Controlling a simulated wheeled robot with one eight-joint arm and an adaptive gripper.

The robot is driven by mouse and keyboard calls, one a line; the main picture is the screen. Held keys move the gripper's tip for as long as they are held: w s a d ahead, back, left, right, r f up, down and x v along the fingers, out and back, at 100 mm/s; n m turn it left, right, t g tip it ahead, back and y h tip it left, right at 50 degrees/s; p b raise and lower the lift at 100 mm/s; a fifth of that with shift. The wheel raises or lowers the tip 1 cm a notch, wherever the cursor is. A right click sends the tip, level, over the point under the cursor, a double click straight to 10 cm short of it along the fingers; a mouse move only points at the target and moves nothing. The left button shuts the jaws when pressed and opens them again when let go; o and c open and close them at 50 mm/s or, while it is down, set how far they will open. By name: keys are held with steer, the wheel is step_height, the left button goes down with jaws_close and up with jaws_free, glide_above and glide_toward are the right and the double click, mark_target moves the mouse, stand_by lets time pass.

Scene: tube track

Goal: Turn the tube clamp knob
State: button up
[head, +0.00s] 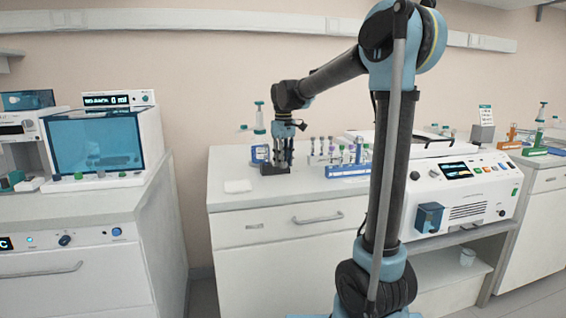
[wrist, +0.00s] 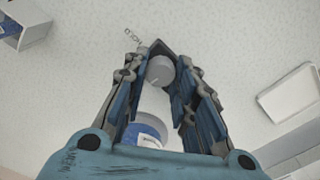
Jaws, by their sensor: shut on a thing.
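The grey, round clamp knob (wrist: 160,70) shows in the wrist view between the fingertips of my gripper (wrist: 162,58). The fingers are shut on the knob from both sides. In the head view my gripper (head: 278,166) points down at a dark base (head: 268,170) on the middle counter. The knob itself is hidden there by the fingers. A teal-and-clear tube (head: 259,118) stands out at upper left of my gripper.
A blue-and-white container (head: 260,153) stands close left of my gripper. A blue tube rack (head: 347,171) with several tubes is to the right. A white machine (head: 465,190) stands farther right.

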steer(key=shift+n, duration=0.6)
steer(key=o, duration=1.1)
steer(key=shift+c, duration=0.2)
steer(key=shift+r, duration=0.1)
step_height(320, 180, up, 12)
